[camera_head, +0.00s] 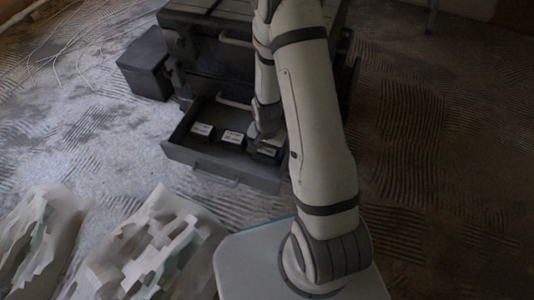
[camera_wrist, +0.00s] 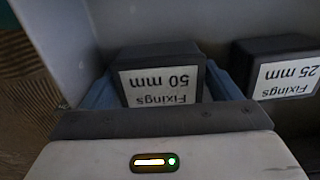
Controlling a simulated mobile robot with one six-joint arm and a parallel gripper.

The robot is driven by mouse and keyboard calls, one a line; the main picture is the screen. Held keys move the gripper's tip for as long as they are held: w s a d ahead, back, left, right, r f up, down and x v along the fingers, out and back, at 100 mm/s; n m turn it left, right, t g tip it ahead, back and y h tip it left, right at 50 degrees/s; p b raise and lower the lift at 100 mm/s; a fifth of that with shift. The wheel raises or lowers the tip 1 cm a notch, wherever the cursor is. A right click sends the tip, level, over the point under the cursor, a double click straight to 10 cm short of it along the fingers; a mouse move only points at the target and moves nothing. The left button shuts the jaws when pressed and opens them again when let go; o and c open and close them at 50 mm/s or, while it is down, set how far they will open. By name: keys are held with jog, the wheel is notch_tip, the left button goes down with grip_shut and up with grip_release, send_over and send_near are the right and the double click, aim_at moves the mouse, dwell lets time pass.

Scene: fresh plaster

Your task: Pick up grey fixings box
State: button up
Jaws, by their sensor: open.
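A dark grey fixings box (camera_wrist: 160,52) with a white label reading "Fixings 50 mm", upside down, fills the middle of the wrist view. In the head view it is the rightmost box (camera_head: 262,155) in the open drawer, partly hidden by my gripper (camera_head: 267,132). My gripper is open, with blue-grey fingers on either side of this box in the wrist view (camera_wrist: 160,88). I cannot tell whether the fingers touch it. A second dark box (camera_wrist: 280,72), labelled "Fixings 25 mm", stands beside it.
The open drawer (camera_head: 222,168) juts from a dark cabinet (camera_head: 205,50); its walls stand close around the boxes. Another labelled box (camera_head: 202,130) sits at its left. A dark block (camera_head: 145,65) stands left of the cabinet. Crumpled pale sheets (camera_head: 150,245) lie on the floor in front.

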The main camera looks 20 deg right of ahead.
jog(key=shift+c, duration=0.4)
jog(key=c, duration=0.8)
jog(key=shift+c, duration=0.2)
